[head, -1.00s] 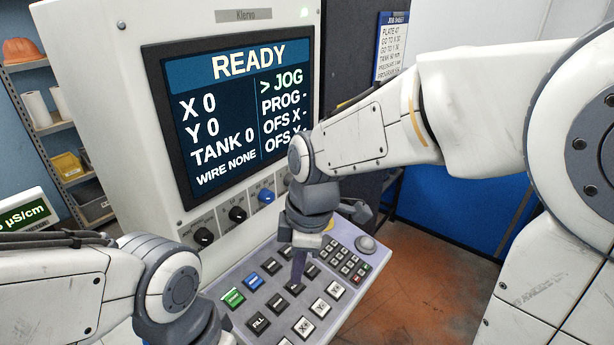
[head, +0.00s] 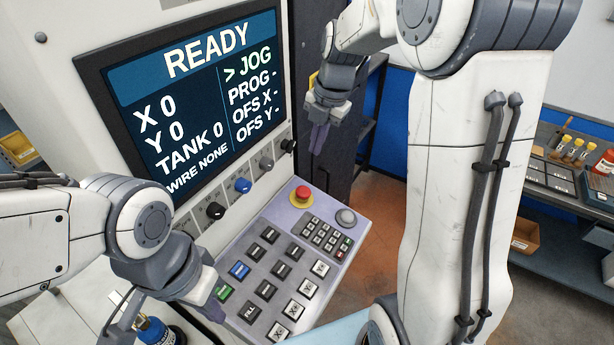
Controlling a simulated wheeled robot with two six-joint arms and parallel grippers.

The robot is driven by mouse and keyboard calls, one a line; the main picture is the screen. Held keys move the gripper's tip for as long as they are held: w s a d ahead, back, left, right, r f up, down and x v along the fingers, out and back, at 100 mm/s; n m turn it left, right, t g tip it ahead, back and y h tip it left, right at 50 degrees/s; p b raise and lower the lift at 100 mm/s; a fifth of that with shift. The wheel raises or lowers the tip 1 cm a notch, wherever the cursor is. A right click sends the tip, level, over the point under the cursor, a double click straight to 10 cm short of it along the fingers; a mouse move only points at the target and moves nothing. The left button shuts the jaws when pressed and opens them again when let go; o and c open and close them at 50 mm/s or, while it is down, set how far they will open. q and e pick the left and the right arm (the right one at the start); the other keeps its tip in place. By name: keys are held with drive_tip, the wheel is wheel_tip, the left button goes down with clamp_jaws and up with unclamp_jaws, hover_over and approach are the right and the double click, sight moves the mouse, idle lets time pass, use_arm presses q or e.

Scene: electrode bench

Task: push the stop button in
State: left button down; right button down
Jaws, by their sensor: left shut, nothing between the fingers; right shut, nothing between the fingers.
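The stop button (head: 302,193) is a red mushroom cap on a yellow ring. It sits at the back of the sloped control panel (head: 283,212), left of the round grey knob. My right gripper (head: 318,145) is shut and empty. In the picture it is above the button and a little to its right, apart from it. My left gripper (head: 212,310) is shut and empty, low at the panel's left edge near the green key. Its fingers are partly hidden by its own wrist.
The screen (head: 185,105) shows READY, with a row of knobs (head: 243,186) under it. Black, blue and green keys and a keypad (head: 326,238) cover the panel. A blue-labelled bottle (head: 153,331) stands at lower left. A shelf with vials (head: 573,152) is at right.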

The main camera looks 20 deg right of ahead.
sight(304, 190)
drive_tip(key=f+b, duration=0.2)
drive_tip(key=f, duration=0.2)
drive_tip(key=w+a+f+b, duration=0.1)
drive_tip(key=f+b, duration=0.2)
drive_tip(key=f, duration=0.2)
drive_tip(key=w+f+b, duration=0.1)
drive_tip(key=f+b, duration=0.2)
drive_tip(key=f, duration=0.1)
drive_tip(key=shift+a+f, duration=0.35)
drive_tip(key=shift+a, duration=0.05)
